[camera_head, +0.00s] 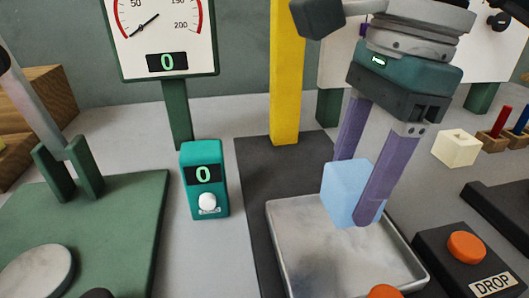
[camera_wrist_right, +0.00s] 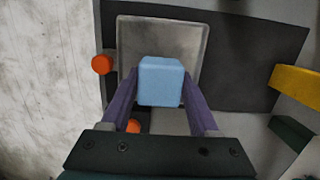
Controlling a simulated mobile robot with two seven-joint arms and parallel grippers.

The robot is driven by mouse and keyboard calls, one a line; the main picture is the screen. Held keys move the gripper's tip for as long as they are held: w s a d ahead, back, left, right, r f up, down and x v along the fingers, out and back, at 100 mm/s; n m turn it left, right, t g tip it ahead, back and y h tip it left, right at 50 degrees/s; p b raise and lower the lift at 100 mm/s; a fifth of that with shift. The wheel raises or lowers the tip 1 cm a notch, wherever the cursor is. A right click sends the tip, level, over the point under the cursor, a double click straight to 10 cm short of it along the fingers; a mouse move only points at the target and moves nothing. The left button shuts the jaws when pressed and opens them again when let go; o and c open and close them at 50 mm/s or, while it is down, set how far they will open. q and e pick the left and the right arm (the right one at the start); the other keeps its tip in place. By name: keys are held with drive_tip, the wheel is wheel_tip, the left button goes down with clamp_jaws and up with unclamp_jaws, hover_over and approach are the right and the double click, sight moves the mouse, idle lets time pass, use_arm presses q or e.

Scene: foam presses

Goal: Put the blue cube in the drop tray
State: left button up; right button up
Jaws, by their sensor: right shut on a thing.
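The light blue cube (camera_head: 345,190) is held between the two purple fingers of my right gripper (camera_head: 360,196). The cube also shows in the right wrist view (camera_wrist_right: 161,82), pinched between the fingertips. The cube is over the back part of the shallow grey metal drop tray (camera_head: 285,262). The tray also shows in the right wrist view (camera_wrist_right: 190,38), behind the cube. I cannot tell whether the cube's underside touches the tray floor. The near finger hides part of the cube. My left gripper does not show.
A black box marked DROP with an orange button (camera_head: 466,247) stands right of the tray. A yellow post (camera_head: 286,75) rises behind it. A teal counter reading 0 (camera_head: 204,178) and a green press base (camera_head: 130,215) are at left. A cream block (camera_head: 456,148) lies at right.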

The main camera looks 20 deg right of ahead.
sight(365, 172)
drive_tip(key=shift+f+b, duration=0.3)
drive_tip(key=shift+f, duration=2.75)
drive_tip(key=shift+f, duration=0.15)
drive_tip(key=o, duration=1.3)
drive_tip(key=r, duration=0.4)
drive_tip(key=d+r, duration=0.1)
drive_tip(key=r, duration=0.3)
drive_tip(key=r+p, duration=0.1)
drive_tip(key=r, duration=0.3)
drive_tip(key=shift+s+d+r, duration=0.15)
drive_tip(key=shift+d, duration=0.2)
